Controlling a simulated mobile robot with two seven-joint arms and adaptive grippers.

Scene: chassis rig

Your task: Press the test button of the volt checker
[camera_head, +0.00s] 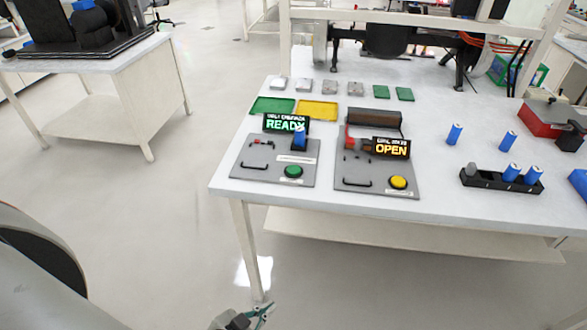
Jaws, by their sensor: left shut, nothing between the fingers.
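The volt checker (262,168) is a grey panel at the front left of the white table, with a lit sign reading READY in green. Its round green button (293,171) is on the right front part of the panel, and nothing covers it. My left gripper (262,313) is at the bottom edge of the picture, partly cut off, shut and empty. It is well below and in front of the table, apart from the checker. My right gripper is out of view.
A second grey panel (375,186) with a yellow button and an OPEN sign stands just right. Green (273,105) and yellow (316,111) trays lie behind. A black rack (480,183) with blue cells stands farther right. The table's front edge lies between my gripper and the checker.

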